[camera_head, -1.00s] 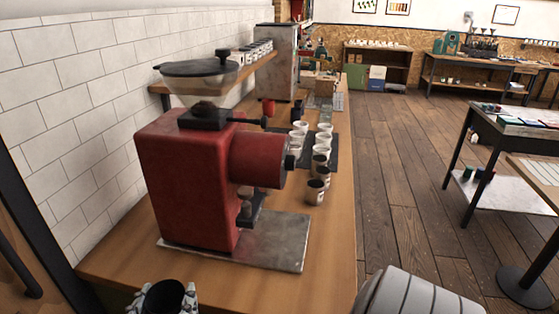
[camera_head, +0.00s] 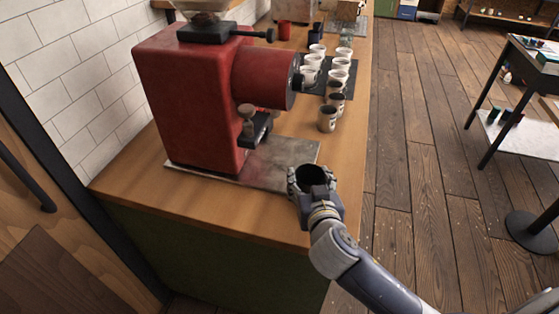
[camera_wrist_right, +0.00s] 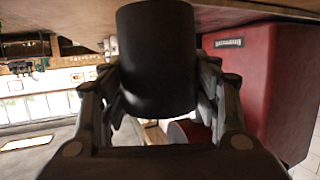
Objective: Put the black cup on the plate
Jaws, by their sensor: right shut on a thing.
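The black cup (camera_head: 312,177) is held in my right gripper (camera_head: 311,184), whose fingers close around its sides. In the head view its open top faces up, at the front right corner of the grey metal plate (camera_head: 285,153) under the red grinder. Whether the cup touches the plate or hangs above it cannot be told. In the right wrist view the cup (camera_wrist_right: 157,60) is a plain black cylinder between the two fingers (camera_wrist_right: 155,95). That view looks upside down, with the wooden counter along the top. My left gripper is not in view.
The red grinder (camera_head: 190,100) stands on the plate's back left; its spout part (camera_head: 252,125) overhangs it. Bare wooden counter (camera_head: 230,205) lies in front of the plate.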

